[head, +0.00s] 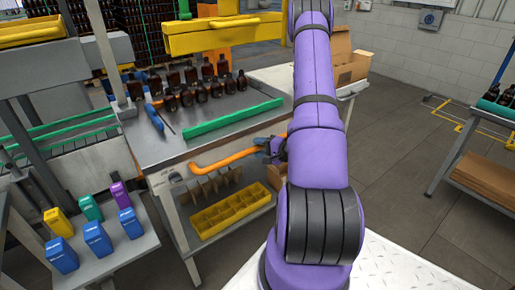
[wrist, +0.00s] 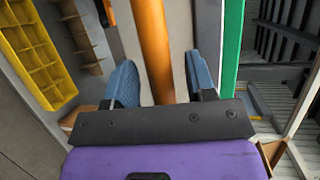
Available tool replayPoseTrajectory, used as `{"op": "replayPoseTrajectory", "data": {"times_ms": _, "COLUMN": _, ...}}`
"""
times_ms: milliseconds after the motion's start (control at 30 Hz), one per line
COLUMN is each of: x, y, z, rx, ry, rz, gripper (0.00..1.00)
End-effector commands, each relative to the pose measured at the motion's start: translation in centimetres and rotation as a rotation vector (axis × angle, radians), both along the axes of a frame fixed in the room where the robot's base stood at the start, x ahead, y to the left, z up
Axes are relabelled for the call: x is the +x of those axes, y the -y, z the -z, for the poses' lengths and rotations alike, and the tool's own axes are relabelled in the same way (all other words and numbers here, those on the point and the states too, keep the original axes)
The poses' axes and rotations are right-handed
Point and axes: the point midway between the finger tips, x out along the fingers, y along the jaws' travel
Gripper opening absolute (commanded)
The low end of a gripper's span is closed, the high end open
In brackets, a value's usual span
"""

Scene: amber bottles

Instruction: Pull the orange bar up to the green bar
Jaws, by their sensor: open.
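In the wrist view the orange bar (wrist: 154,45) passes between the two blue fingers of my gripper (wrist: 164,82), and the green bar (wrist: 231,45) lies to the right, outside the fingers. My gripper (head: 272,148) is open at the right end of the orange bar. Gaps show between the bar and both fingers.
Several amber bottles (head: 186,96) and a screwdriver (head: 161,118) are on the table behind the green bar. A yellow divided bin (head: 232,212) sits below the orange bar. A cardboard box (head: 350,68) stands at the back right. Coloured containers (head: 98,238) stand on a lower left shelf.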

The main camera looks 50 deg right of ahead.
Motion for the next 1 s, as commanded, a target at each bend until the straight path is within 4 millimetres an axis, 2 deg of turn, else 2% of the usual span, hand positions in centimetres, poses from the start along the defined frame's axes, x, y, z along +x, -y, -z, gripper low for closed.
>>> {"op": "replayPoseTrajectory", "data": {"times_ms": 133, "x": 0.9, "y": -0.1, "z": 0.2, "rx": 0.000, "ry": 0.000, "rz": 0.001, "gripper": 0.51}}
{"op": "replayPoseTrajectory", "data": {"times_ms": 433, "x": 1.1, "y": -0.2, "z": 0.2, "rx": 0.000, "ry": 0.000, "rz": 0.001, "gripper": 0.51}}
{"op": "replayPoseTrajectory", "data": {"times_ms": 467, "x": 1.1, "y": -0.2, "z": 0.2, "rx": 0.000, "ry": 0.000, "rz": 0.001, "gripper": 0.46}}
{"op": "replayPoseTrajectory", "data": {"times_ms": 667, "x": 1.1, "y": -0.2, "z": 0.2, "rx": 0.000, "ry": 0.000, "rz": 0.000, "gripper": 0.00}}
{"op": "replayPoseTrajectory", "data": {"times_ms": 867, "x": 1.0, "y": 0.0, "z": 0.2, "rx": 0.000, "ry": 0.001, "rz": 0.001, "gripper": 0.00}}
{"op": "replayPoseTrajectory", "data": {"times_ms": 1000, "x": 1.0, "y": 0.9, "z": 0.2, "rx": -0.002, "ry": 0.000, "rz": 0.001, "gripper": 0.00}}
